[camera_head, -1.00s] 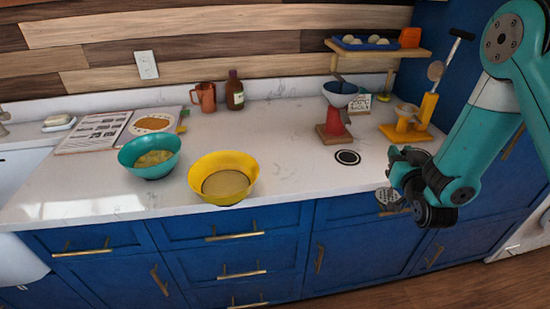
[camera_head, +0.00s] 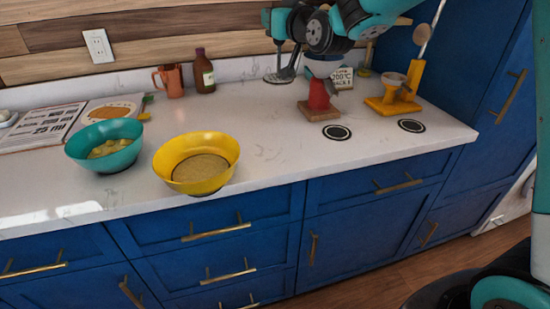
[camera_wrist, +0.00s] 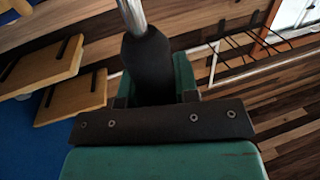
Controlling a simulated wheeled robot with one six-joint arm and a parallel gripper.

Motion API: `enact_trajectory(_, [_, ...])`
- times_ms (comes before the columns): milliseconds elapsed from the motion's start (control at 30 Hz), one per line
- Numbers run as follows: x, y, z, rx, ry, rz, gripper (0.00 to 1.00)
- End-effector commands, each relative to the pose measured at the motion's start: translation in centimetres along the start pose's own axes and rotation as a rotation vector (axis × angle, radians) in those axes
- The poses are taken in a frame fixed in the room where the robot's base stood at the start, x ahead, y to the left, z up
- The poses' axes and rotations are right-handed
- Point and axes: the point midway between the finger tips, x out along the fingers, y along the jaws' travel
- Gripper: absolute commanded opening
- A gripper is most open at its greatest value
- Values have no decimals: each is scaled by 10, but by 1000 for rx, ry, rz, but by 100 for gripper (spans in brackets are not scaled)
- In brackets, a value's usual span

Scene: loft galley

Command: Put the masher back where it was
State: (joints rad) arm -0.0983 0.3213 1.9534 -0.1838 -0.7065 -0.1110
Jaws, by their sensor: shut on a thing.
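My gripper (camera_head: 283,24) is shut on the masher's handle, above the back of the counter. The masher (camera_head: 280,76) hangs below it with its flat grey mashing plate down, apart from my other arm parts. In the wrist view its black handle (camera_wrist: 147,65) is between my jaws and the metal shaft runs up out of the picture. Two black-and-white ring marks lie bare on the counter: one in front of the red stand (camera_head: 337,132) and one in front of the yellow stand (camera_head: 411,125). I cannot tell whether the plate touches anything.
A red stand (camera_head: 318,97) on a wooden base and a yellow stand (camera_head: 394,98) are right of the masher. A yellow bowl (camera_head: 196,165), teal bowl (camera_head: 106,146), brown bottle (camera_head: 204,72) and orange mug (camera_head: 170,80) stand left. My arm mostly hides the wall shelf.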

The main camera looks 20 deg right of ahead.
Motion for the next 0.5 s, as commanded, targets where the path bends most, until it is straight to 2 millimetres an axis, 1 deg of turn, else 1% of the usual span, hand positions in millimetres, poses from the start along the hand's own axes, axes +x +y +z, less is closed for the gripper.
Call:
enact_trajectory(67, [-1,-7,-6,-5,0,-18,5])
enact_trajectory(167, [-1,-9,5,-8,-9,-25,5])
enact_trajectory(267, [-1,-9,31,-6,-13,-26,5])
enact_trajectory(300, [-2,-9,43,-7,-14,-25,5])
enact_trajectory(500, [-2,-8,100,-5,-13,-24,5])
